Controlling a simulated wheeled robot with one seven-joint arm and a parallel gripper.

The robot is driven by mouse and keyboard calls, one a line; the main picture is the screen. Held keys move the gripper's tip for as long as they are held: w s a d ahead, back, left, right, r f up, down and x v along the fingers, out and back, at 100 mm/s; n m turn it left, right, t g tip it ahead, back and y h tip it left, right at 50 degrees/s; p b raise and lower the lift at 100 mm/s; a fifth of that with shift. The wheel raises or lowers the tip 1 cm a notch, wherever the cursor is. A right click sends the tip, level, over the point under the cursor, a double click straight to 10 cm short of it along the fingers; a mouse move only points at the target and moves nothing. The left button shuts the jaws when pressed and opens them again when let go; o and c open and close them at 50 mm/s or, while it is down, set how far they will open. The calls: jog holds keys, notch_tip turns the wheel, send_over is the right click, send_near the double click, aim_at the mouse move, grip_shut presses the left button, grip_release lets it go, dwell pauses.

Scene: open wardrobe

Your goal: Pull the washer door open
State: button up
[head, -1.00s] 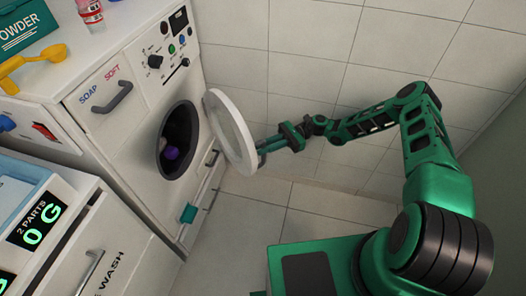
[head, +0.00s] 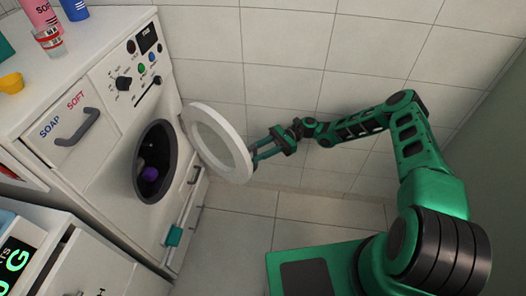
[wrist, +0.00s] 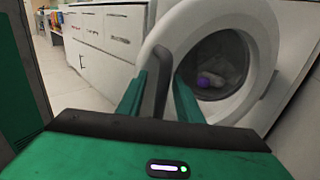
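The washer (head: 112,190) stands at the left in the head view, with its dark round opening (head: 137,178) exposed. Its round white door (head: 240,160) stands swung out from the front, to the right of the opening. My gripper (head: 254,155) is at the door's outer right edge. In the wrist view, the grey door handle (wrist: 163,82) lies between the two green fingers of my gripper (wrist: 160,88), which look closed on it. The exact contact is partly hidden. The door also shows there, behind the fingers (wrist: 235,112).
Open floor (head: 235,235) lies before the washer. White cabinets (wrist: 100,45) show in the wrist view.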

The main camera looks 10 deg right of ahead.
aim_at(256, 145)
jog(key=shift+a, duration=0.1)
jog(key=shift+r, duration=0.1)
jog(key=shift+r, duration=0.25)
jog(key=r, duration=0.3)
jog(key=shift+s+a+r, duration=0.1)
jog(key=shift+s+r, duration=0.15)
jog(key=shift+r, duration=0.15)
jog(key=s+a+r, duration=0.6)
jog(key=s+a, duration=0.1)
jog(key=a, duration=0.1)
jog(key=shift+s+r, duration=0.25)
jog(key=shift+s, duration=0.05)
